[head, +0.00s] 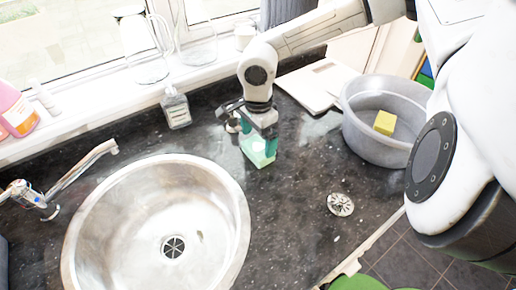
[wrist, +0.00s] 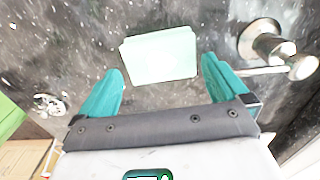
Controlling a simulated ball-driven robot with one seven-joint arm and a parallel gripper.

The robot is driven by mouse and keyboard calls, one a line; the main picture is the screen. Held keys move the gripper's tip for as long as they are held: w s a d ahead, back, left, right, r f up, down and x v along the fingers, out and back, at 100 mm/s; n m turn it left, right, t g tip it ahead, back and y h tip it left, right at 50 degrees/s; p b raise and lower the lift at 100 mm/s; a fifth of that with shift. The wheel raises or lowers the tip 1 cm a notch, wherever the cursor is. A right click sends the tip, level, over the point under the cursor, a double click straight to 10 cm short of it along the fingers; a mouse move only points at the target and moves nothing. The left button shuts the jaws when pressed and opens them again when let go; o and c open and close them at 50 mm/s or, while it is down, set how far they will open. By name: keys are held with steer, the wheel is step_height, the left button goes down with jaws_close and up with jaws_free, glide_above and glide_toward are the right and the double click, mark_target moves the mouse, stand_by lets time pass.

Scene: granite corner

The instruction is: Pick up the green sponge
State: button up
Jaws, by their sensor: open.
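The green sponge (head: 258,150) is a pale green block lying on the dark granite counter, right of the sink's back rim. In the wrist view the sponge (wrist: 160,56) lies ahead of my gripper, roughly centred between the two teal fingers and partly beyond their tips. My gripper (head: 259,138) is directly over the sponge in the head view and hides part of it. In the wrist view my gripper (wrist: 162,72) is open, with nothing held between its fingers. Whether a finger touches the sponge cannot be told.
A metal post with a lever (wrist: 262,42) stands close right of the sponge in the wrist view. The round steel sink (head: 100,255) is at left. A grey tub (head: 365,143) holds a yellow block (head: 384,122). A strainer (head: 340,204) lies on the counter. A soap bottle (head: 175,108) stands behind.

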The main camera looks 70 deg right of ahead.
mark_target(258, 147)
steer(key=shift+f, duration=1.5)
steer(key=c, duration=0.8)
steer(key=shift+r, duration=0.1)
steer(key=shift+d+r, duration=0.1)
steer(key=shift+r, duration=0.45)
steer(key=s+r+b, duration=0.1)
steer(key=s+r, duration=0.3)
steer(key=s+a+r, duration=0.1)
steer(key=s+r, duration=0.2)
steer(key=s, duration=0.2)
steer(key=s+a+r+b, duration=0.1)
steer(key=s+r, duration=0.3)
steer(key=s, duration=0.1)
steer(key=shift+r+b, duration=0.3)
steer(key=shift+r, duration=0.05)
